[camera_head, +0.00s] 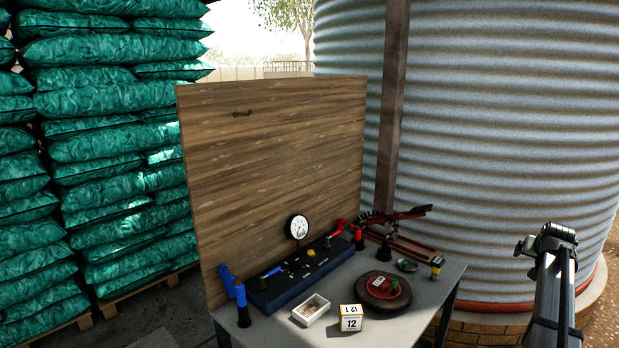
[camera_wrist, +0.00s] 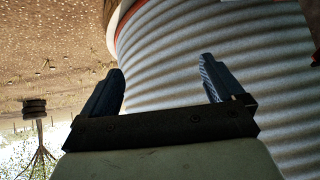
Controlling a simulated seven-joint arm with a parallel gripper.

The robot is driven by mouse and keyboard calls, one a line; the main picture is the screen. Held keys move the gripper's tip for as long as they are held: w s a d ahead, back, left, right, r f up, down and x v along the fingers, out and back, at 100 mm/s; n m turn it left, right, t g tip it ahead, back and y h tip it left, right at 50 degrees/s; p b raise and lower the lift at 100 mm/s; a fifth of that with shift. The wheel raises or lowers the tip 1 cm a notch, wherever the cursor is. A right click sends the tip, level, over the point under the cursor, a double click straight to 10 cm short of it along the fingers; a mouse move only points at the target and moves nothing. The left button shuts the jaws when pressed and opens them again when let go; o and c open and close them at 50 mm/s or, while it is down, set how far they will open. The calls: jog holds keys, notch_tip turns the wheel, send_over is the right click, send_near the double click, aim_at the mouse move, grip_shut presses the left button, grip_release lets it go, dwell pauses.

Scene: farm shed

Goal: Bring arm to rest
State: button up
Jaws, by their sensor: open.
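My gripper (camera_wrist: 160,82) shows in the wrist view with its two dark fingers spread wide apart. Nothing is between them. Behind the fingers is the corrugated tank, and the picture is upside down, with gravel ground at the top. In the head view my arm rises at the right, beside the table and in front of the tank. The gripper's fingers cannot be made out there. The arm is clear of the objects on the table.
A grey table (camera_head: 265,328) holds a dark panel (camera_head: 300,273), a round disc (camera_head: 383,306), a white tray (camera_head: 311,322), a block marked 12 (camera_head: 351,323) and blue-handled tools (camera_head: 242,295). A wooden board (camera_head: 275,160) stands behind. The corrugated tank (camera_head: 500,130) stands close at right; green sacks (camera_head: 110,150) are stacked left.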

jog(key=s+d+f, duration=0.3)
jog(key=s+d, duration=0.1)
jog(key=d, duration=0.1)
jog(key=a+f, duration=0.3)
jog(key=f, duration=0.4)
jog(key=s+a+f+n+g+y, duration=0.2)
jog(key=s+a+f+g, duration=0.15)
jog(key=a+f, duration=1.25)
jog(key=s+a+f+n+g+y, duration=0.1)
jog(key=s+a+f+g+y, duration=0.2)
jog(key=a+f, duration=1.3)
jog(key=s+a+f+n+g, duration=0.25)
jog(key=s+a+f, duration=0.45)
jog(key=s+a, duration=0.45)
jog(key=s+a+f+n+g, duration=0.1)
jog(key=s+a+f+g, duration=0.2)
jog(key=s+a+f, duration=0.8)
jog(key=s+r+g, duration=0.1)
jog(key=s, duration=0.6)
jog(key=s+a+r+g, duration=0.1)
jog(key=s+r, duration=0.1)
jog(key=s, duration=0.6)
jog(key=shift+a+r+n, duration=0.2)
jog(key=shift+r+n, duration=0.1)
jog(key=shift+n, duration=0.05)
